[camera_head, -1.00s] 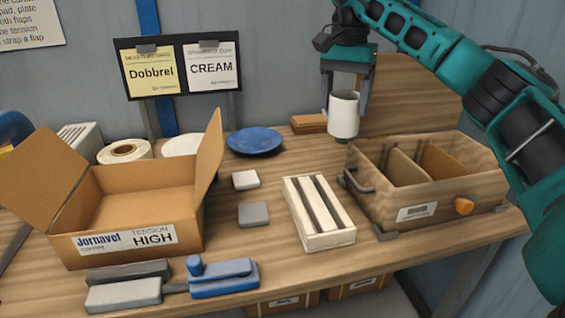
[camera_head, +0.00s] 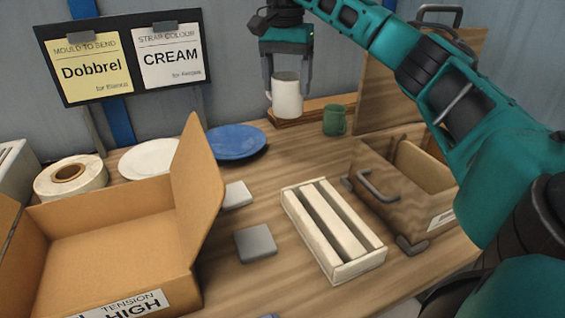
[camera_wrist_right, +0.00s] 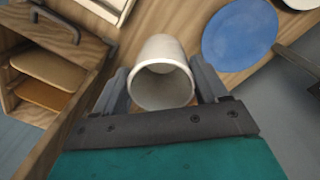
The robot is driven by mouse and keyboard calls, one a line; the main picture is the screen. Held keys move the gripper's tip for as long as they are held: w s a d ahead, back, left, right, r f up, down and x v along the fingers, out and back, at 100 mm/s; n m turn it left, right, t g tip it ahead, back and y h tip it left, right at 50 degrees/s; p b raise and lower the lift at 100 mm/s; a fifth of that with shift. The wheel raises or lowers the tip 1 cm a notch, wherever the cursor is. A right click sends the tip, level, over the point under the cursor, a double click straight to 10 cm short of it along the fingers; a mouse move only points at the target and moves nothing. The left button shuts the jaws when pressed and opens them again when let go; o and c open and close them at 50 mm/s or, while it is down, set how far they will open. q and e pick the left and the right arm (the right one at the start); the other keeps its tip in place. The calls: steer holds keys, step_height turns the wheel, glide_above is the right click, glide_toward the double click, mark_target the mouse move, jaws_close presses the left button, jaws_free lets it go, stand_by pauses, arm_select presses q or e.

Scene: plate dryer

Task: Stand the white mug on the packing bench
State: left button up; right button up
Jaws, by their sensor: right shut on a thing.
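The white mug (camera_head: 287,97) is held upright in my right gripper (camera_head: 287,78) at the back of the packing bench (camera_head: 300,160). In the head view it hangs in front of a low wooden block or board. The right wrist view shows the mug (camera_wrist_right: 163,75) with its open mouth toward the camera, between the two fingers. Whether its base touches anything beneath is unclear. My left gripper is not in view.
A green mug (camera_head: 335,120) stands just right of the white mug. A blue plate (camera_head: 236,141) and white plate (camera_head: 150,158) lie to the left.

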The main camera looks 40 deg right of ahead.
mark_target(286, 102)
step_height(286, 102, down, 17)
steer(key=shift+f+b, duration=0.1)
steer(key=shift+b, duration=0.9)
steer(key=shift+f, duration=0.1)
steer(key=o, duration=1.2)
steer(key=shift+o, duration=0.2)
step_height(286, 102, up, 12)
steer(key=shift+w+r+p, duration=0.1)
steer(key=shift+r+p, duration=0.1)
steer(key=shift+p, duration=0.6)
